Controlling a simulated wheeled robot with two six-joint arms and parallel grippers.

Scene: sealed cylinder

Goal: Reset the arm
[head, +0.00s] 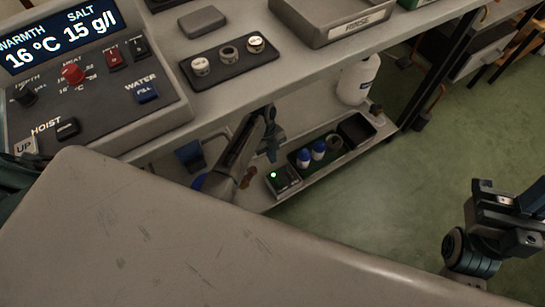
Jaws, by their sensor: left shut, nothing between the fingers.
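My left gripper (271,152) shows in the middle of the head view, in front of the bench's lower shelf. Its dark fingers point down and are shut with nothing between them. Part of my left arm is hidden behind the large grey surface in the foreground.
The bench carries a control panel (75,95), a dark tray with several small round pieces (229,62) and a grey tray (330,22). The lower shelf holds blue-capped bottles (318,150), a lit box (283,181) and a white jug (357,80). Green floor lies open at right.

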